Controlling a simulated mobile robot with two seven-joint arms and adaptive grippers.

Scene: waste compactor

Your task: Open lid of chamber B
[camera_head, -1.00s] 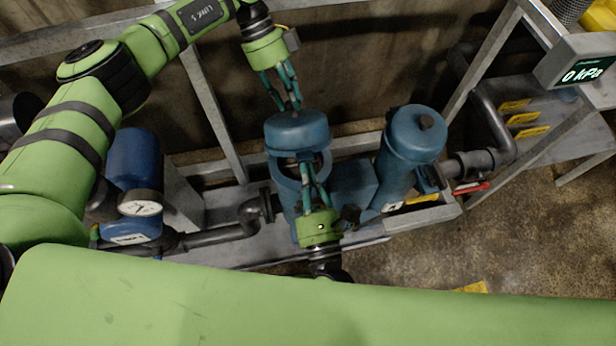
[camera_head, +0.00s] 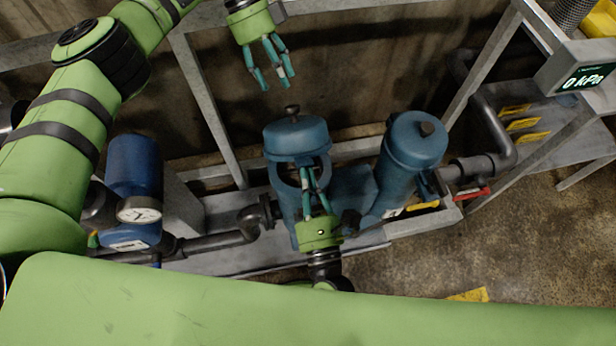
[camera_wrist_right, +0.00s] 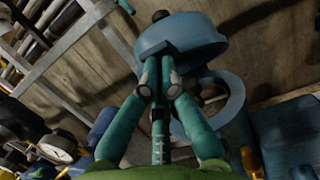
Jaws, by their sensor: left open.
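The left blue chamber (camera_head: 287,198) has its domed lid (camera_head: 297,137) raised and tilted, with the round opening showing beneath it. The lid also shows in the right wrist view (camera_wrist_right: 185,35). No letter on the chambers is readable, so I cannot tell which is B. My left gripper (camera_head: 275,78) is open and empty, above and left of the lid's dark knob (camera_head: 292,111), apart from it. My right gripper (camera_head: 310,176) has its fingers drawn together at the chamber's opening, tips against the lid's near edge. Whether the edge is pinched between them is hidden.
A second blue chamber (camera_head: 405,165) with its lid down stands to the right. A red-handled valve (camera_head: 471,194) and a 0 kPa display (camera_head: 582,77) are farther right. A blue tank (camera_head: 133,165) with a gauge (camera_head: 139,209) is at left. Grey frame posts (camera_head: 212,110) rise behind.

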